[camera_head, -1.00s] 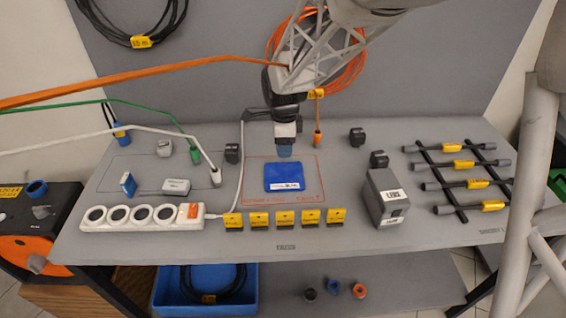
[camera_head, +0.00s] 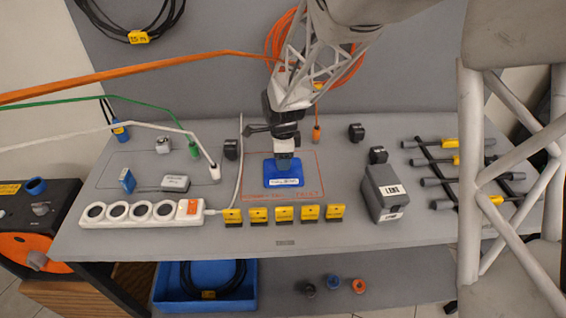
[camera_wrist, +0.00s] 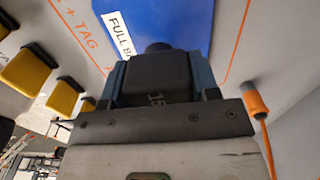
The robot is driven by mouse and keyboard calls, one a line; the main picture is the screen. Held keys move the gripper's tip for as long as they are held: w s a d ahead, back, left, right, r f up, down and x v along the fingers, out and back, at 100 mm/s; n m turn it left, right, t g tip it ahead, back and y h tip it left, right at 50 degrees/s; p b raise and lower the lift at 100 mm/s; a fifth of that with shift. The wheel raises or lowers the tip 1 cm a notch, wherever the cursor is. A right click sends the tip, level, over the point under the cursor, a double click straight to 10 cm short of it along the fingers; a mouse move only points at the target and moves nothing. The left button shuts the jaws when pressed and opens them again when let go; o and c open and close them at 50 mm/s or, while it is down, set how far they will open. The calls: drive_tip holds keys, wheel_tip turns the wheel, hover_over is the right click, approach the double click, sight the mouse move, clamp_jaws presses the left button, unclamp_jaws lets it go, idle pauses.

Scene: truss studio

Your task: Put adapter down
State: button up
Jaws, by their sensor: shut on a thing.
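My gripper (camera_head: 284,157) is low at the back edge of a blue pad (camera_head: 272,178) with a white label. In the wrist view, its two blue fingers (camera_wrist: 165,82) are shut on the sides of a dark adapter (camera_wrist: 150,72) marked with digits. The adapter's round dark end faces the blue pad (camera_wrist: 190,22). I cannot tell whether it touches the pad. In the head view the adapter is mostly hidden by my gripper.
The pad lies inside an orange outline. Several yellow tags (camera_head: 284,213) stand in front, with a white power strip (camera_head: 150,212) left. A grey box (camera_head: 385,192) and black blocks (camera_head: 356,131) are to the right. A white cable (camera_head: 239,170) passes left of the pad.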

drive_tip(key=shift+f, duration=1.25)
drive_tip(key=shift+f, duration=0.1)
drive_tip(key=o, duration=1)
wheel_tip(320, 180, up, 12)
drive_tip(key=shift+r, duration=0.1)
